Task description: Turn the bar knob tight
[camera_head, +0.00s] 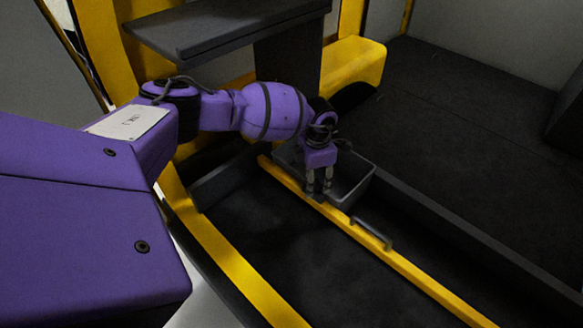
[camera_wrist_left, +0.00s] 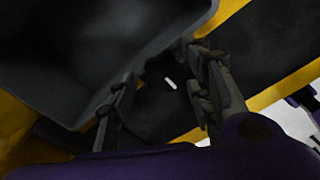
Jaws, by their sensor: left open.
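The yellow bar (camera_head: 410,272) runs diagonally across a dark recessed bed, and yellow parts also show in the left wrist view (camera_wrist_left: 285,88). My left gripper (camera_head: 319,193) points down over the bar, beside a grey bin. In the left wrist view, its two fingers (camera_wrist_left: 160,66) are spread, with nothing visibly held between them. I cannot make out the bar knob clearly; the fingers may hide it in the head view. A small white mark (camera_wrist_left: 170,84) shows on a dark surface between the fingers. My right gripper is not in view.
The grey bin (camera_head: 352,184) stands just behind the gripper and fills the upper left of the wrist view. A grey handle (camera_head: 371,233) rises from the bar to the right. A dark shelf (camera_head: 225,28) overhangs my arm. The dark floor (camera_head: 460,130) at right is clear.

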